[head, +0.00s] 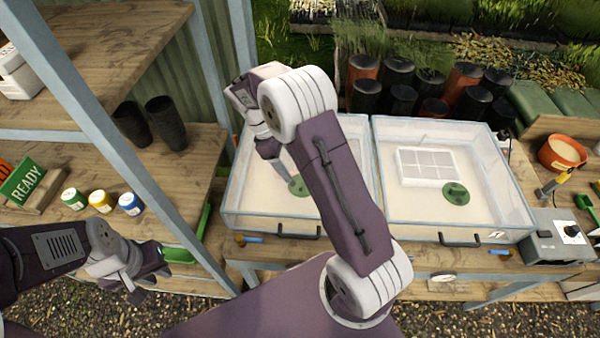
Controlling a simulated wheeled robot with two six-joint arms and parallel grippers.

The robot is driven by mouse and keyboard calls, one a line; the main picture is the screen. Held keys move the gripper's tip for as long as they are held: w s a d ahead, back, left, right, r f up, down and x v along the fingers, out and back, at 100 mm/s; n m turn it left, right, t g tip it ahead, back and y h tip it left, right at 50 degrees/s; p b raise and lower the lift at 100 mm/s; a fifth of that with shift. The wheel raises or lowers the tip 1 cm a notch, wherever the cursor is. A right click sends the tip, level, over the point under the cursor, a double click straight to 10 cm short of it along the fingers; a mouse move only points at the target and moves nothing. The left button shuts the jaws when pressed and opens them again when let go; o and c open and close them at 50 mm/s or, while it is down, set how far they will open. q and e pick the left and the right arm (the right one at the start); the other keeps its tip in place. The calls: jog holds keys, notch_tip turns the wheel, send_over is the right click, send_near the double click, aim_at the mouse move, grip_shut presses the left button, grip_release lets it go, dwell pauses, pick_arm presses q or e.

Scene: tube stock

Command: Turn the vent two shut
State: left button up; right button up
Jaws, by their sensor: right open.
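Two clear-lidded propagator boxes stand side by side on the bench, each with a round green vent. The left box's vent (300,187) is partly hidden behind my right arm. The right box's vent (456,193) is in plain view with nothing touching it. I cannot read a number on either vent. My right gripper (287,177) is open and points down over the left box, at the left edge of its vent; contact is unclear. My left gripper (150,283) hangs low at the left, away from both boxes; its finger opening is unclear.
A shelf post (130,165) stands between my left gripper and the boxes. Black pots (165,122), small jars (128,203) and a READY sign (24,181) are on the left shelves. A grey control box (553,238) and orange pot (562,153) are at the right.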

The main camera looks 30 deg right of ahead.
jog(key=d+f, duration=0.1)
jog(key=f, duration=0.2)
jog(key=d+f+p, duration=0.1)
jog(key=f, duration=0.1)
jog(key=shift+w+d+f, duration=0.1)
jog(key=shift+d+f, duration=0.1)
jog(key=shift+d, duration=0.15)
jog(key=shift+p+x, duration=0.35)
jog(key=shift+x, duration=0.9)
jog(key=shift+s+a+f, duration=0.15)
jog(key=shift+s+f, duration=0.25)
jog(key=shift+s, duration=0.05)
jog(key=shift+w+f, duration=0.1)
jog(key=shift+w, duration=0.05)
jog(key=c, duration=0.3)
pick_arm(q)
jog(key=shift+w+d+r, duration=0.2)
jog(key=shift+w+r, duration=0.1)
jog(key=shift+r, duration=0.15)
jog(key=shift+w+d+r, duration=0.15)
jog(key=shift+w+r, duration=0.15)
jog(key=shift+r, duration=0.15)
pick_arm(e)
jog(key=c, duration=1.1)
